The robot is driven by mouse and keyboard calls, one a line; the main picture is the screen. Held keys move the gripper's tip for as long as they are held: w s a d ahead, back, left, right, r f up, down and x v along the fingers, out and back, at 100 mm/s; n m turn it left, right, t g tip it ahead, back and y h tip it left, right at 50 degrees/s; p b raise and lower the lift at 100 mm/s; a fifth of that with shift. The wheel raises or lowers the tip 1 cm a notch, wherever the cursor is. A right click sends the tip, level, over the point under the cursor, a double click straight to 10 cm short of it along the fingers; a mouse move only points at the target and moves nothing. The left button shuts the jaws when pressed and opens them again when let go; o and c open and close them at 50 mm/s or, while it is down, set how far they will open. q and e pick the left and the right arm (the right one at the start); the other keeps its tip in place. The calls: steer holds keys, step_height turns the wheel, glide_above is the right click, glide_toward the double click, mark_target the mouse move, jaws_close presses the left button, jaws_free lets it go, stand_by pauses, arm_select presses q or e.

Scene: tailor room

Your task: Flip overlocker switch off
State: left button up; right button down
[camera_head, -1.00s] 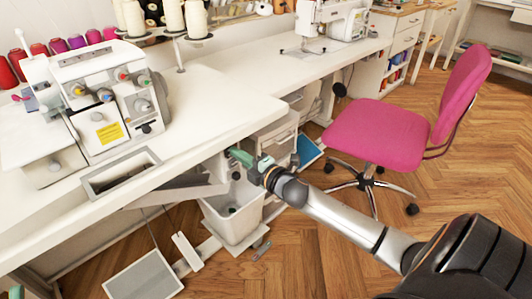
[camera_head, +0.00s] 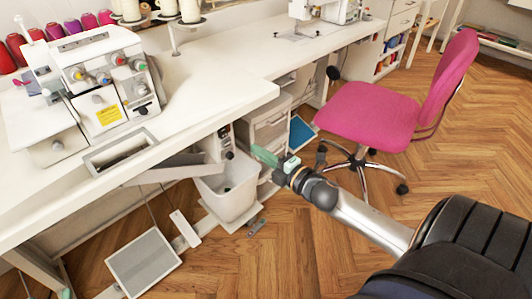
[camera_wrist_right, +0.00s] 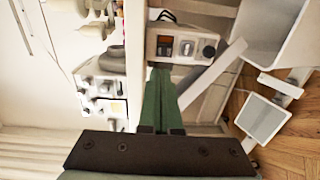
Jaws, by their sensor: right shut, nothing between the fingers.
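The overlocker (camera_head: 100,80) stands on the white table at the left, and sits sideways in the right wrist view (camera_wrist_right: 100,85). A small grey control box (camera_head: 222,143) with dark knobs is mounted under the table edge. In the right wrist view this box (camera_wrist_right: 180,45) shows a dark round knob and small switches, just beyond the fingertips. I cannot tell the switch position. My right gripper (camera_head: 262,155) is shut and empty, its green fingers pointing at the box with a gap; they also show in the wrist view (camera_wrist_right: 160,78). A small teal tip (camera_head: 66,293) at the lower left edge may be my left gripper.
A white bin (camera_head: 230,190) hangs below the box. A foot pedal (camera_head: 145,262) lies on the floor. A pink chair (camera_head: 370,120) stands to the right of my gripper. Drawers (camera_head: 270,130) stand behind it. Open wooden floor lies at the right.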

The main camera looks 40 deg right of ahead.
arm_select(q)
steer(key=shift+f+g, duration=0.5)
steer(key=shift+f, duration=0.6)
arm_select(e)
steer(key=shift+s+d+r, duration=0.1)
steer(key=shift+s, duration=1)
steer(key=s+a+r+m+y+p, duration=0.1)
steer(key=s+a+m, duration=0.2)
steer(key=a+m, duration=0.3)
steer(key=s+a+r+m+y, duration=0.1)
steer(key=s+a+r+m, duration=0.2)
steer(key=a, duration=0.5)
steer(key=s+a+m+y+p, duration=0.1)
steer(key=s+a+m, duration=0.2)
steer(key=a+m, duration=0.35)
arm_select(q)
steer(key=s+a+f+n+g+y+p, duration=0.2)
steer(key=s+g+p, duration=0.5)
steer(key=p, duration=1.4)
steer(key=shift+s+a+f+n+g+y, duration=0.35)
steer(key=shift+s+n+y, duration=0.3)
steer(key=shift+s, duration=0.5)
arm_select(e)
steer(key=s+d+f+m+g+h, duration=0.1)
steer(key=s+f+g+h, duration=0.1)
steer(key=s+g, duration=0.6)
steer(key=shift+s+d+f, duration=0.2)
steer(key=shift+s+f, duration=0.45)
steer(key=shift+f, duration=0.2)
